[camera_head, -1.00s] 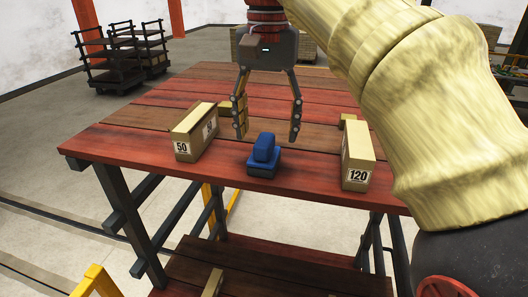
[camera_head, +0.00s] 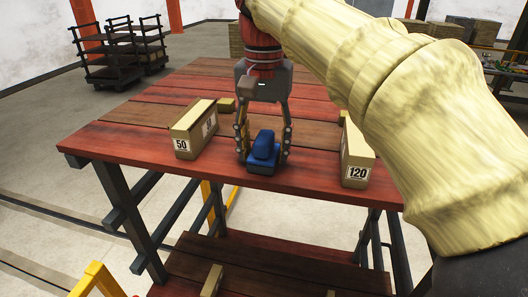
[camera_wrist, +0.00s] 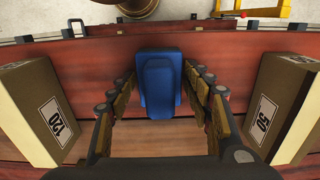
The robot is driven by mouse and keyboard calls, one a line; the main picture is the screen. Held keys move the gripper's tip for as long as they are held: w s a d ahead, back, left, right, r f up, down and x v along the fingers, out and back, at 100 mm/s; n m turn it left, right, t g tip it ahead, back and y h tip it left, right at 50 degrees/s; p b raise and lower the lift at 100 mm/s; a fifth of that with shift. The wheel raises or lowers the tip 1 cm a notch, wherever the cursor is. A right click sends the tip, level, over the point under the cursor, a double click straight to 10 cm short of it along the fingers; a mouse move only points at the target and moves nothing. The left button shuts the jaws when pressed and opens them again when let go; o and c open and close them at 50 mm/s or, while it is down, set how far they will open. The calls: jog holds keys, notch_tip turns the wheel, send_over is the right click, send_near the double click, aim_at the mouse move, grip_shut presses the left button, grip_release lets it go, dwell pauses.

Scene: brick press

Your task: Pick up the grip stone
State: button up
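The grip stone, a blue block with a narrower raised top (camera_head: 264,150), sits on the red plank table (camera_head: 110,143) near its front edge. In the wrist view the blue block (camera_wrist: 160,85) is upright in the middle, between my fingers. My gripper (camera_head: 264,158) is down around the block, one finger on each side. In the wrist view my gripper (camera_wrist: 159,72) shows narrow gaps between its fingertips and the block's sides, so it looks open. The block's underside is hidden.
A tan box marked 50 (camera_head: 194,130) stands to the left of the block. A tan box marked 120 (camera_head: 357,157) stands to the right. A smaller tan block (camera_head: 226,104) lies behind. A lower shelf (camera_head: 275,265) is under the table.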

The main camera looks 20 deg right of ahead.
jog(key=c, duration=1)
jog(key=shift+r, duration=0.15)
jog(key=shift+r, duration=0.65)
jog(key=shift+s+a+r+p, duration=0.6)
jog(key=shift+s+a+r, duration=0.9)
jog(key=shift+s+r, duration=0.35)
jog(key=shift+s+a+r+p, duration=0.55)
jog(key=shift+s+a+r, duration=0.9)
jog(key=shift+s+r, duration=0.45)
jog(key=shift+s+a+r+p, duration=0.6)
jog(key=shift+s+a+r, duration=1)
jog(key=shift+r, duration=0.4)
jog(key=shift+s+d, duration=0.1)
jog(key=o, duration=0.8)
jog(key=c, duration=0.5)
